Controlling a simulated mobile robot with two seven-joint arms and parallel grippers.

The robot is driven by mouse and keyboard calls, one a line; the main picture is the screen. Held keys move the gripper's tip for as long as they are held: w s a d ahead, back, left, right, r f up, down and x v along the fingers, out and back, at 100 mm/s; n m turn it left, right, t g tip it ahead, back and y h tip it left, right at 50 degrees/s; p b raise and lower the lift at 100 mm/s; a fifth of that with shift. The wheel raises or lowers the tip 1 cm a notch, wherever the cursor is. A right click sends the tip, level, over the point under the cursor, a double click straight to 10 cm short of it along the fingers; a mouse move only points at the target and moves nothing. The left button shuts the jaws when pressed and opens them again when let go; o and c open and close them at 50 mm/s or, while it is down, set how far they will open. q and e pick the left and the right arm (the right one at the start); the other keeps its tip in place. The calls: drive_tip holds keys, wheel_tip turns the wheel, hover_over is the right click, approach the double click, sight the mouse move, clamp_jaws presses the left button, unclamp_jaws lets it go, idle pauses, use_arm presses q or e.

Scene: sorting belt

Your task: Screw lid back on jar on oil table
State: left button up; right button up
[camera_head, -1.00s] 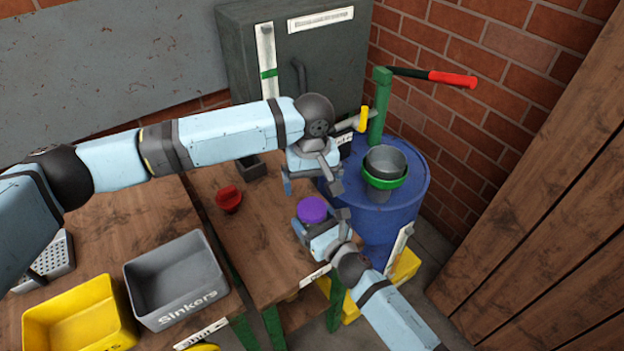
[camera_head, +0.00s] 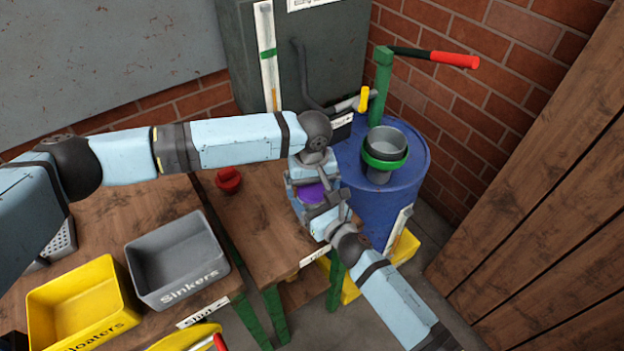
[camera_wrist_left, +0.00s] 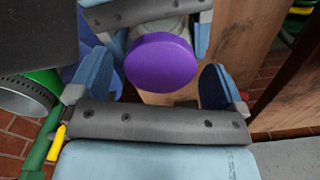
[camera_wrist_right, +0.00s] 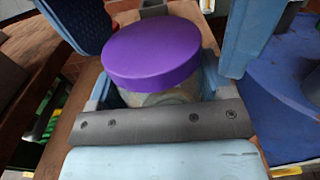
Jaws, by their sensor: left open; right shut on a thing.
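The purple lid (camera_head: 313,193) sits on top of the jar, whose pale body (camera_wrist_right: 165,97) shows just below it in the right wrist view. My right gripper (camera_head: 322,212) is shut on the jar below the lid. My left gripper (camera_head: 306,187) is open, above and around the lid; in the left wrist view the purple lid (camera_wrist_left: 161,62) lies between its two spread blue fingers, apart from them. The oil table (camera_head: 262,225) is the small wooden table under the jar. I cannot tell how tightly the lid sits.
A red-topped object (camera_head: 228,180) stands on the table to the left. A blue barrel (camera_head: 405,195) with a green-rimmed metal cup (camera_head: 386,148) stands at the right. A grey bin (camera_head: 165,262) and a yellow bin (camera_head: 75,300) stand at the lower left. A grey cabinet (camera_head: 335,50) stands behind.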

use_arm(q)
drive_tip(key=shift+c, duration=0.2)
drive_tip(key=c, duration=1)
drive_tip(key=o, duration=1)
drive_tip(key=shift+r, duration=2.3)
drive_tip(key=shift+o, duration=0.2)
